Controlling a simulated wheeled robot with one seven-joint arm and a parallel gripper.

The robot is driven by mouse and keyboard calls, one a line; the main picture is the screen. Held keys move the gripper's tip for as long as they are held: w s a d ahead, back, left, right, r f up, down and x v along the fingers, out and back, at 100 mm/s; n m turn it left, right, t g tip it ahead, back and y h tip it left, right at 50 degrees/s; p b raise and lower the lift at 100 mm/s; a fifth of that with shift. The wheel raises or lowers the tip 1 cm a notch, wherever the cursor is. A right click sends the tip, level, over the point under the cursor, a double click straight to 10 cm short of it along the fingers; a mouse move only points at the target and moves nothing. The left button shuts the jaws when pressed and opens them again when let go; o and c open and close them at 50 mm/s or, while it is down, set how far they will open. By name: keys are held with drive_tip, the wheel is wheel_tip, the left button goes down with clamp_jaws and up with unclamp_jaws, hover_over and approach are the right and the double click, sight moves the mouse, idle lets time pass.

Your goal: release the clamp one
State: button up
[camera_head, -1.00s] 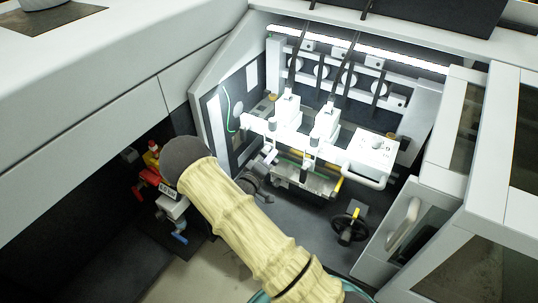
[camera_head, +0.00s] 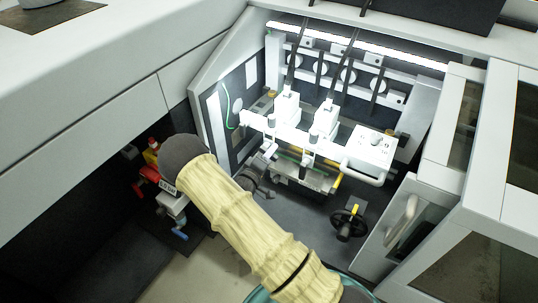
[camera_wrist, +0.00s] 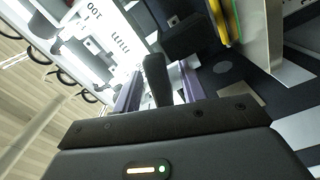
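In the wrist view my gripper (camera_wrist: 160,84) has its two grey-purple fingers apart. A dark upright handle (camera_wrist: 155,72) stands between them, with narrow gaps showing on both sides. It looks like a clamp handle, but no label shows that it is clamp one. Two white clamp-like blocks (camera_head: 287,108) (camera_head: 325,118) stand on the white crossbar there.
A black handwheel (camera_head: 348,224) stands low at the bay's right. A white box with a curved handle (camera_head: 371,150) sits at the right of the crossbar. An open door (camera_head: 405,225) flanks the bay on the right. Red and blue valve handles (camera_head: 179,235) are left of my arm.

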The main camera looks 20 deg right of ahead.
drive_tip(key=v, duration=1.7)
drive_tip(key=shift+a, duration=0.2)
drive_tip(key=shift+s+r, duration=0.1)
